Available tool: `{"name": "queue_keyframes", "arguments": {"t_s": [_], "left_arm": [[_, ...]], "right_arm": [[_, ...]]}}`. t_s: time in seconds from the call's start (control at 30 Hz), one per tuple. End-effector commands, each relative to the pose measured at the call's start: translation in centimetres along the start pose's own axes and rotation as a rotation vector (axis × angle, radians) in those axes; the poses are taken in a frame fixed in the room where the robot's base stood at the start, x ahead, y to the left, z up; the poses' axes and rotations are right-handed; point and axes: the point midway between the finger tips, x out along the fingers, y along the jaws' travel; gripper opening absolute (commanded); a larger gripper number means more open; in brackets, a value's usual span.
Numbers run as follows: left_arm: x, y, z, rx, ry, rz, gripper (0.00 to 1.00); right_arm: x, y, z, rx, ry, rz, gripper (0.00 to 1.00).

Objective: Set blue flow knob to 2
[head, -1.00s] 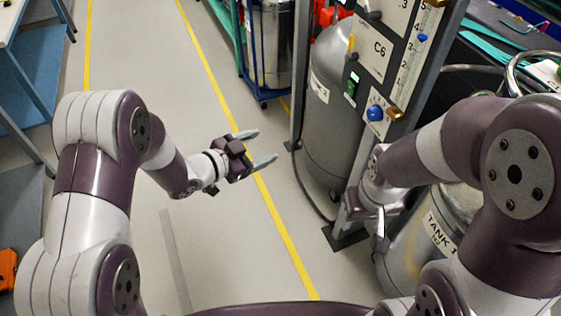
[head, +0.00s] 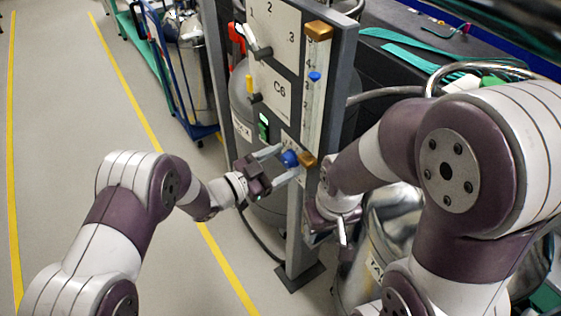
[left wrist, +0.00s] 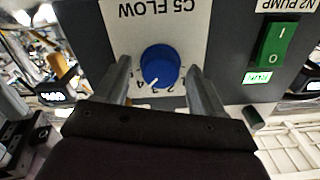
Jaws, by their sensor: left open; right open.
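The blue flow knob (head: 290,158) is on the lower part of the upright panel in the head view. In the left wrist view the blue knob (left wrist: 161,63) sits under an upside-down "C5 FLOW" label (left wrist: 156,10). Its white pointer mark points down and slightly left there, near small digits that are partly hidden. My left gripper (head: 289,160) is open, with one finger on each side of the knob; a gap shows on both sides in the left wrist view (left wrist: 160,72). My right gripper (head: 343,232) is low beside the panel post, away from the knob.
A green switch (left wrist: 270,43) labelled N2 PUMP is beside the knob. Above it, the panel carries a C6 plate (head: 279,92), a lever (head: 256,45) and a gauge with a blue marker (head: 314,76). A metal tank (head: 392,215) stands near my right arm. Open floor lies left.

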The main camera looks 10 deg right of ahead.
Motion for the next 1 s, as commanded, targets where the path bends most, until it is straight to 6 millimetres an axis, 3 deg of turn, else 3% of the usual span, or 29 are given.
{"name": "queue_keyframes", "arguments": {"t_s": [0.13, 0.3, 0.67, 1.0], "left_arm": [[0.0, 0.0, 0.0, 0.0, 0.0, 0.0, 0.65], [0.0, 0.0, 0.0, 0.0, 0.0, 0.0, 0.13], [-0.1, 0.0, -0.1, -0.038, -0.001, 0.001, 0.13], [-0.1, -0.1, -0.1, -0.27, -0.001, 0.0, 0.13]], "right_arm": [[0.0, 0.0, 0.0, 0.0, 0.0, 0.0, 0.55], [0.0, 0.0, 0.0, 0.0, 0.0, 0.0, 0.55], [-0.2, 0.0, 0.0, 0.0, 0.0, 0.0, 0.55], [-1.1, 0.0, -0.1, 0.0, 0.0, 0.0, 0.55]]}}
